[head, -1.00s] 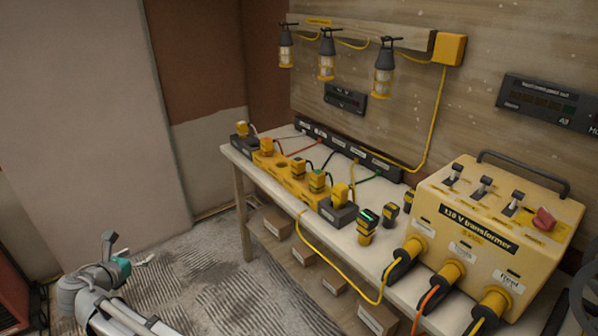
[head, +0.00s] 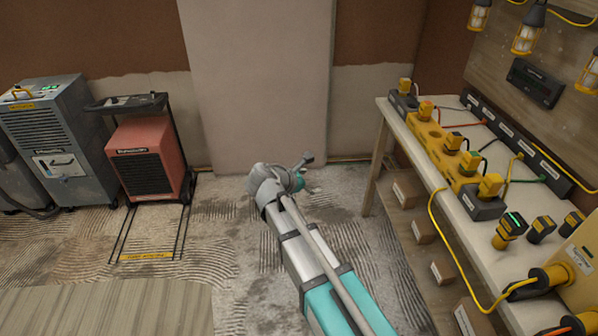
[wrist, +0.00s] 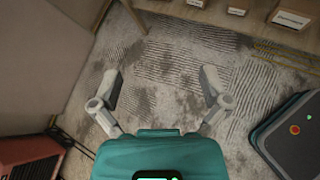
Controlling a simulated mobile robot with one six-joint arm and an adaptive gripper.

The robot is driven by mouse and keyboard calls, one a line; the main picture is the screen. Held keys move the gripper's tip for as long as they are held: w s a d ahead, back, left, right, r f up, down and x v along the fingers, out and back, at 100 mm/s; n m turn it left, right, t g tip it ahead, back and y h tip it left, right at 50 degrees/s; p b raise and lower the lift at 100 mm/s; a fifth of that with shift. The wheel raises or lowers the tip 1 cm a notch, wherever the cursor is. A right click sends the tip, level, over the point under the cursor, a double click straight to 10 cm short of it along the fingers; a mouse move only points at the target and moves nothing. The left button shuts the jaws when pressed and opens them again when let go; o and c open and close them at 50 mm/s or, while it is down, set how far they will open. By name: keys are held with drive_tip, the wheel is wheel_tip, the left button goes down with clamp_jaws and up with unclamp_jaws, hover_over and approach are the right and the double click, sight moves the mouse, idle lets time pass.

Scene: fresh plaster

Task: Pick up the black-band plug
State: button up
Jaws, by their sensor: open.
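A row of yellow plugs stands in a yellow power strip (head: 438,150) and dark end sockets on the workbench, at the right of the head view. One plug (head: 453,142) near the middle of the row looks dark-topped and may be the black-band plug; the bands are too small to tell for sure. My gripper (head: 307,172) is out over the floor, left of the bench and well apart from the plugs. In the wrist view my gripper (wrist: 160,88) has its fingers spread, with only bare floor between them. No plugs show in the wrist view.
The workbench (head: 388,108) carries loose dark-and-yellow blocks (head: 509,230) and a yellow transformer (head: 578,262) at its near end. A yellow cable hangs over its front edge. A red heater (head: 148,165) and grey dehumidifier (head: 60,140) stand at left. Floor between is clear.

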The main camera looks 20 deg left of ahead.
drive_tip(key=s+d+f+m+g+y, duration=0.2)
drive_tip(key=s+d+f+m+g, duration=0.1)
drive_tip(key=d+m, duration=0.6)
drive_tip(key=s+d+f+m+g+y, duration=0.2)
drive_tip(key=d+m, duration=0.7)
drive_tip(key=d, duration=0.7)
drive_tip(key=s+d+f+m+g+y, duration=0.1)
drive_tip(key=s+d+f+m+g, duration=0.3)
drive_tip(key=d+m, duration=0.5)
drive_tip(key=d+g, duration=0.1)
drive_tip(key=d, duration=0.3)
drive_tip(key=shift+d+y, duration=0.3)
drive_tip(key=shift+y, duration=0.1)
